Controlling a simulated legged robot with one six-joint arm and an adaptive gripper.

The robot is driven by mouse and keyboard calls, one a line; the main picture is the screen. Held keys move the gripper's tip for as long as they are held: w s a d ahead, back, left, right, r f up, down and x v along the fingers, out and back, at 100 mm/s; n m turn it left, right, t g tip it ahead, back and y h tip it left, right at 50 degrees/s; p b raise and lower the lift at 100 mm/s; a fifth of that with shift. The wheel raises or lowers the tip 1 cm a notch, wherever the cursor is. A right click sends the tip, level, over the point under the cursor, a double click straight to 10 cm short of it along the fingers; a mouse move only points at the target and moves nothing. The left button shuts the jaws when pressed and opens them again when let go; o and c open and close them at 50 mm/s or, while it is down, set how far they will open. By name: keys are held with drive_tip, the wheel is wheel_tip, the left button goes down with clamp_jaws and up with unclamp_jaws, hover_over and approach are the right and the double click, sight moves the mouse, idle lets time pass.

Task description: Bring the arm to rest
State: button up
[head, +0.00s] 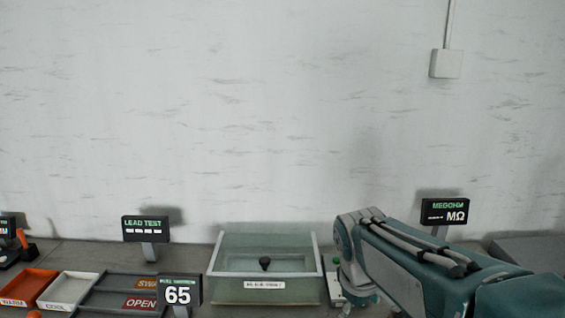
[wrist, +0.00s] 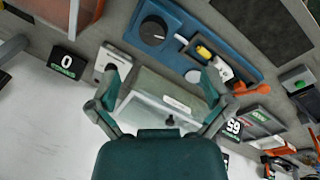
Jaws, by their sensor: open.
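My arm (head: 405,262) is bent over the right part of the bench in the head view. Its gripper end is not clearly shown there. In the wrist view my gripper (wrist: 163,78) has its two dark green fingers spread wide, with nothing held between them. Beyond the fingers is a clear-walled box with a dark knob (wrist: 168,120), partly hidden by the gripper body. In the head view this box (head: 222,284) stands just left of my arm, its label facing front.
An orange tray (head: 28,284), a white tray (head: 64,290) and a "65" display (head: 178,292) stand left of the box. Displays reading LEAD TEST (head: 145,229) and MEGOHM (head: 445,212) stand behind. A blue unit with a black dial (wrist: 152,30) shows in the wrist view.

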drive_tip(key=s+d+r+m+t+y, duration=0.1)
drive_tip(key=s+m+t, duration=0.3)
drive_tip(key=s, duration=0.9)
drive_tip(key=m, duration=0.3)
drive_tip(key=shift+s+y, duration=0.25)
drive_tip(key=shift+y, duration=0.05)
drive_tip(key=shift+w+d+r, duration=0.1)
drive_tip(key=w+a+f+n+g+h, duration=0.15)
drive_tip(key=w+n+g, duration=0.4)
drive_tip(key=w, duration=0.75)
drive_tip(key=w+a+f+n+g+h, duration=0.2)
drive_tip(key=w+a+f+n+h, duration=0.1)
drive_tip(key=w+f+n, duration=0.7)
drive_tip(key=d+f, duration=0.1)
drive_tip(key=f, duration=0.2)
drive_tip(key=d+f+m, duration=0.1)
drive_tip(key=f, duration=0.3)
drive_tip(key=d+f+m, duration=0.1)
drive_tip(key=d+f, duration=0.1)
drive_tip(key=f, duration=0.2)
drive_tip(key=shift+d, duration=0.1)
